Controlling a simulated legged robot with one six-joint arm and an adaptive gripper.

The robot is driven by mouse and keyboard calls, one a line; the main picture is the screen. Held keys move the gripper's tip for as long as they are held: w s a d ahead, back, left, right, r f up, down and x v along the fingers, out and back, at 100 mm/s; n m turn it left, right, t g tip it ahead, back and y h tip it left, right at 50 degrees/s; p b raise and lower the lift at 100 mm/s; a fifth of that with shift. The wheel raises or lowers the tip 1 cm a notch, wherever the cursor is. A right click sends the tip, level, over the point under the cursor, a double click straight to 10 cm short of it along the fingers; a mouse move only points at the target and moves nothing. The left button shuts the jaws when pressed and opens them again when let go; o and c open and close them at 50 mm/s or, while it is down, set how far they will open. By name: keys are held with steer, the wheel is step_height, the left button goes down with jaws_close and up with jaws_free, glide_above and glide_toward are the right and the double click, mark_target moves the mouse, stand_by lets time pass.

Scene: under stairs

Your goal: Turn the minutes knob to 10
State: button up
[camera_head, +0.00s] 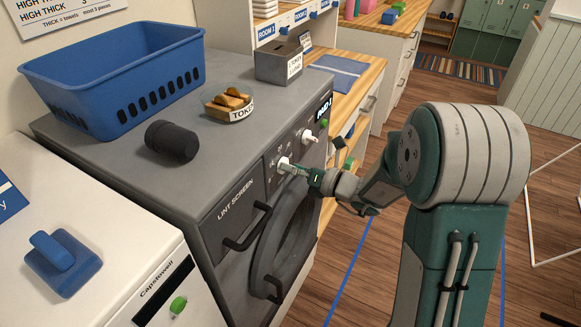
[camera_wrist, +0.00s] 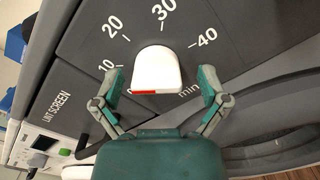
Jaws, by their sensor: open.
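The white minutes knob (camera_wrist: 158,66) is on the dark panel of the grey machine, with 10, 20, 30, 40 and "min" printed around it. Its red mark is at the lower left of the knob, beside a partly hidden 0 and below the 10. My gripper (camera_wrist: 160,82) is open, with one finger on each side of the knob and a visible gap at both sides. In the head view the knob (camera_head: 284,165) shows at the tip of my gripper (camera_head: 300,171), on the machine's front.
A second white knob (camera_head: 309,137) and a green button (camera_head: 323,123) are farther along the panel. The lint screen handle (camera_head: 247,228) and round door (camera_head: 284,245) lie below. A blue basket (camera_head: 118,75), dark cylinder (camera_head: 171,140) and token dish (camera_head: 229,103) are on top.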

steer(key=v, duration=1.2)
steer(key=shift+a, duration=0.1)
steer(key=s+a+r+n+g+h, duration=0.1)
steer(key=s+a+n+g+h, duration=0.1)
steer(key=s+a+n+g, duration=0.35)
steer(key=s+a+r+n+g+h, duration=0.25)
steer(key=s+n, duration=0.45)
steer(key=n, duration=0.4)
steer(key=s+d+r+n+t+h, duration=0.3)
steer(key=s+d+n+h, duration=0.5)
steer(key=n, duration=0.8)
steer(key=shift+d+r+t+h, duration=0.25)
steer(key=shift+r+h, duration=0.3)
steer(key=shift+h, duration=0.7)
